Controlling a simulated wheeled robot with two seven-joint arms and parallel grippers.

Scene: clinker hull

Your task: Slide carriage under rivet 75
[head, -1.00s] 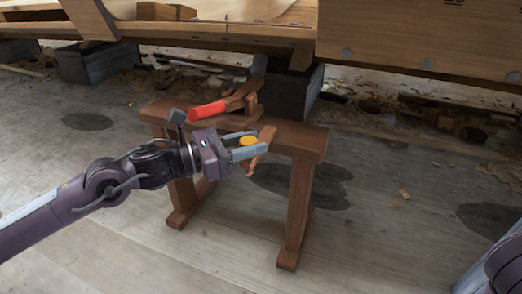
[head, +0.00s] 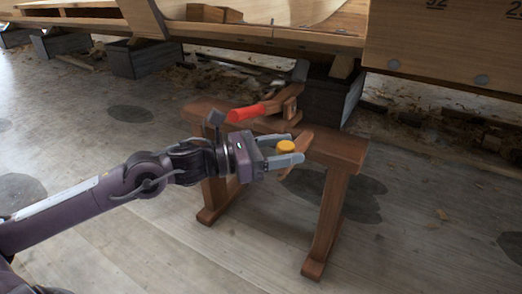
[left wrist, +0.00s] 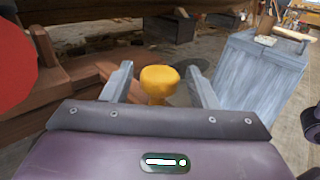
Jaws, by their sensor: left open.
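The carriage appears to be the brown wooden piece (head: 292,105) with a red handle (head: 246,114), on a low wooden trestle (head: 335,150) below the hull (head: 440,40). A yellow knob (head: 286,146) stands at the trestle's near side. My left gripper (head: 284,152) is open, with a finger on either side of the knob. In the left wrist view the knob (left wrist: 159,82) stands between the open fingertips, with a gap visible on both sides. My right gripper is out of view.
Dark blocks (head: 333,98) stand under the hull behind the trestle, with wood shavings around them. The floor (head: 130,250) in front is clear. A grey-blue cabinet (left wrist: 255,75) stands at the right in the left wrist view.

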